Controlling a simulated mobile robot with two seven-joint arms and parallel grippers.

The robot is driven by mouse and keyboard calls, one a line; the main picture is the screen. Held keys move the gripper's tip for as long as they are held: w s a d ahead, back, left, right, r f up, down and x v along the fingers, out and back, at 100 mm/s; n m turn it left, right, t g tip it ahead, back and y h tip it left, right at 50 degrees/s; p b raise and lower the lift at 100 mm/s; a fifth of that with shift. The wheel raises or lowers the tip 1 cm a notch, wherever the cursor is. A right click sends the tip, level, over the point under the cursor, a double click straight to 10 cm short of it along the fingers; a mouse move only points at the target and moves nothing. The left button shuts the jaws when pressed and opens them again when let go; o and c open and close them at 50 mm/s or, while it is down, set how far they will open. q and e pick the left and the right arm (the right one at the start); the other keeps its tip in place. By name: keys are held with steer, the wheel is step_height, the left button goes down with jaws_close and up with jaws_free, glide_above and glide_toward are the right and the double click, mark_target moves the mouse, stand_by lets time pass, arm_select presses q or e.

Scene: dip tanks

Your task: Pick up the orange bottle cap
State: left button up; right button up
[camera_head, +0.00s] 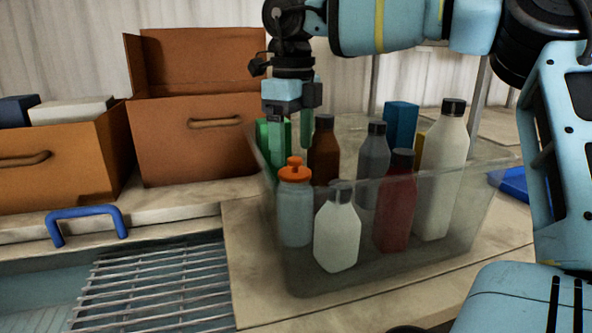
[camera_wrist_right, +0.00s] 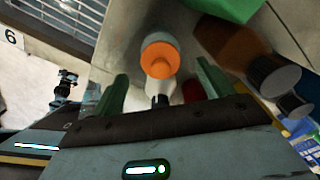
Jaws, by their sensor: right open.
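The orange bottle cap (camera_head: 294,171) tops a blue-grey bottle (camera_head: 295,215) standing upright at the front left of a clear bin (camera_head: 375,270). In the right wrist view the orange cap (camera_wrist_right: 160,58) shows just beyond the fingertips, roughly centred between them. My right gripper (camera_head: 291,140) points down above and slightly behind the cap in the head view. Its two green fingers are apart with nothing held between them; they also show in the wrist view (camera_wrist_right: 163,85). My left gripper does not show.
The bin also holds a white bottle (camera_head: 338,235), a red bottle (camera_head: 396,210), a tall pale bottle (camera_head: 442,175) and a brown bottle (camera_head: 323,155) close around. Orange-brown boxes (camera_head: 200,140) stand behind left. A tank with a metal rack (camera_head: 155,285) lies left.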

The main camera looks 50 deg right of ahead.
mark_target(295, 158)
steer(key=shift+s+f, duration=0.15)
steer(key=shift+f, duration=1.55)
steer(key=c, duration=1.1)
